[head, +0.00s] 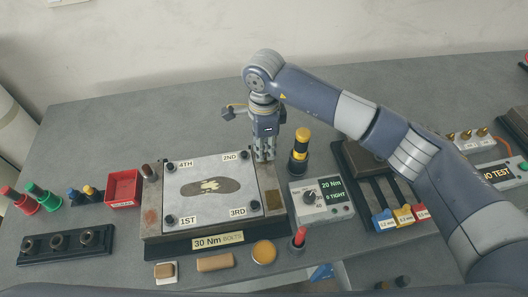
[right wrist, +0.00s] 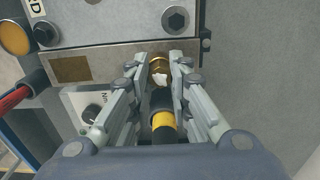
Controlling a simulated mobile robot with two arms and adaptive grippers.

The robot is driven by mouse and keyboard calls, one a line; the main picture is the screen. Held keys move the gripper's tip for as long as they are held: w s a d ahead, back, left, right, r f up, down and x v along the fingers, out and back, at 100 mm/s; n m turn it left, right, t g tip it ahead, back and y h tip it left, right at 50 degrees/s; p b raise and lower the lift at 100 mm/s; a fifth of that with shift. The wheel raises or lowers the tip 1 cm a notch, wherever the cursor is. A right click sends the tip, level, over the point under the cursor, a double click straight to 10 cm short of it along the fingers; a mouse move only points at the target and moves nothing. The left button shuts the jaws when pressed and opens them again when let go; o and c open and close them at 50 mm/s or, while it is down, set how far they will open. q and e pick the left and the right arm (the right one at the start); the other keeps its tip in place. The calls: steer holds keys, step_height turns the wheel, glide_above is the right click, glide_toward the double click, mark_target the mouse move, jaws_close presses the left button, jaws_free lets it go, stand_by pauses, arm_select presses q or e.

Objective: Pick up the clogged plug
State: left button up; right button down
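My right gripper (head: 264,157) points down at the right edge of the block under the white plate. In the right wrist view its two fingers (right wrist: 160,65) stand close on both sides of a brass plug with a whitish patch, the clogged plug (right wrist: 159,75). My left gripper is not in view.
The block (head: 273,205) carries a white plate (head: 215,165) with labelled bolts. A black and yellow tool (head: 301,145) stands just right of my gripper. A torque box (head: 322,198), a red tray (head: 123,187) and a dark rack (head: 65,245) stand around it. The back of the table is clear.

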steer(key=shift+r, duration=0.1)
steer(key=shift+r+b, duration=0.55)
step_height(320, 180, up, 2)
steer(key=shift+r+b, duration=0.1)
steer(key=shift+b, duration=0.65)
steer(key=s+d+b, duration=0.2)
steer(key=s+d, duration=0.1)
steer(key=s, duration=0.4)
steer(key=s+d+r+b, duration=0.1)
steer(key=s+d+b, duration=0.1)
steer(key=s, duration=0.6)
steer(key=shift+d+r+b, duration=0.3)
steer(key=shift+d+b, duration=0.05)
steer(key=shift+d, duration=0.05)
steer(key=shift+d, duration=0.1)
